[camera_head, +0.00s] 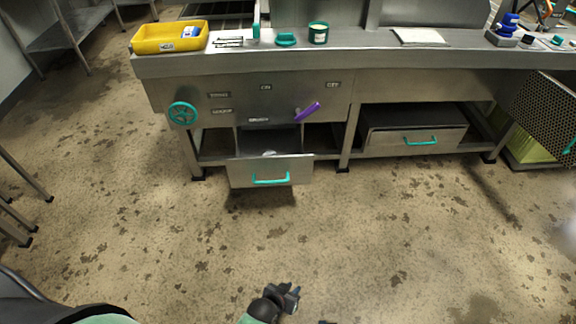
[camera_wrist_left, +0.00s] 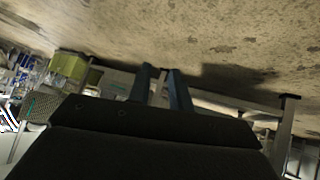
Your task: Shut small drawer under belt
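A small grey metal drawer (camera_head: 243,172) with a teal bar handle (camera_head: 271,181) stands pulled out from under the left part of the steel bench in the head view. Its inside shows behind the front, with a small pale item in it. My left gripper (camera_head: 292,296) is at the bottom middle of the head view, apart from the drawer and nearer to me. In the left wrist view its two fingers (camera_wrist_left: 161,85) stand apart with nothing between them. A small dark bit at the bottom edge of the head view may be my right gripper; its state is hidden.
A wider drawer (camera_head: 390,142) with a teal handle sits under the bench to the right. A teal handwheel (camera_head: 182,113) and a purple lever (camera_head: 307,111) are on the bench front. A yellow tray (camera_head: 150,40) stands on top. The floor before the drawer is clear.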

